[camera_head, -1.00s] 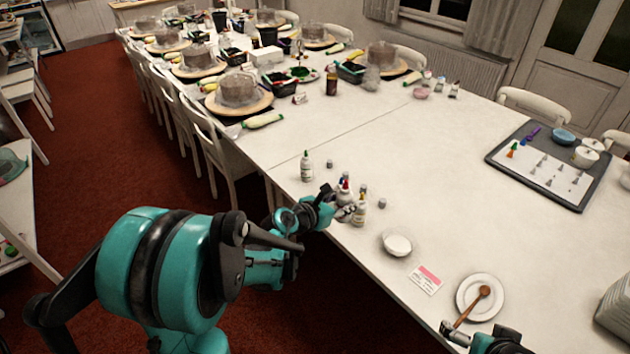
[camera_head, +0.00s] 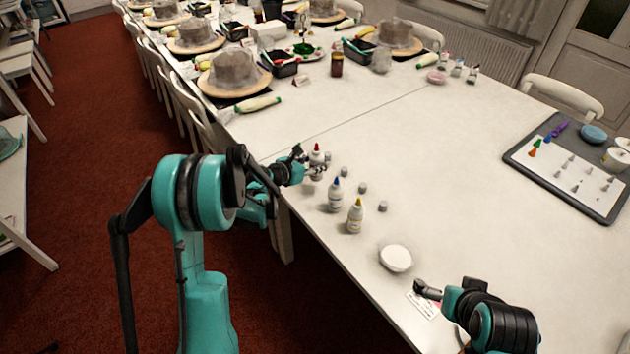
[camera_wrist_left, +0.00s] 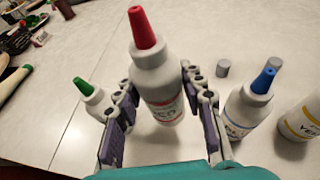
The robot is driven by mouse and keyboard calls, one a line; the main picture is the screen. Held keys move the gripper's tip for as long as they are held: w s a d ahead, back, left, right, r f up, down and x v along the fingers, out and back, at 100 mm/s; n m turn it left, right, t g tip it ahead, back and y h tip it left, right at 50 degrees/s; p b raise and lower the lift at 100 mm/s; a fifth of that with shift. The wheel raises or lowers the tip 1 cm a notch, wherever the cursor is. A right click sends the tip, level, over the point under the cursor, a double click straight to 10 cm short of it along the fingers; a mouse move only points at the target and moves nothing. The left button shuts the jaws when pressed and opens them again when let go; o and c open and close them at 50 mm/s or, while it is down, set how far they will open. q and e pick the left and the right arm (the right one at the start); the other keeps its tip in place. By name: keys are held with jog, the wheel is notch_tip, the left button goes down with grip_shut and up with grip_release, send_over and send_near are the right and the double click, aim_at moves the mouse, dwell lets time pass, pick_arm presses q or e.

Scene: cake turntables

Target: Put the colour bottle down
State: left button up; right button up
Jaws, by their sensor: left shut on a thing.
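My left gripper (camera_head: 316,168) is shut on the red-capped colour bottle (camera_head: 316,155) near the table's left edge. The bottle also shows upright between the fingers in the left wrist view (camera_wrist_left: 155,75). I cannot tell whether its base touches the table. A green-capped bottle (camera_wrist_left: 92,97) stands left of the gripper in the wrist view; it is hidden in the head view. A blue-capped bottle (camera_head: 335,195) and a yellow-capped bottle (camera_head: 355,215) stand apart to the right. My right gripper (camera_head: 420,287) is over the front edge; its jaw opening is unclear.
Several small grey caps (camera_head: 363,187) lie beside the bottles. A white bowl (camera_head: 396,258) and a card (camera_head: 424,304) are nearer the front. A grey tray (camera_head: 512,158) with piping tips lies right. The table's middle is clear.

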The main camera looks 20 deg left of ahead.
aim_at(312, 178)
pick_arm(q)
notch_tip(312, 178, down, 6)
jog(key=shift+f+b, duration=0.2)
jog(key=shift+b, duration=0.9)
jog(key=shift+r, duration=0.1)
jog(key=o, duration=0.8)
jog(key=shift+c, duration=0.2)
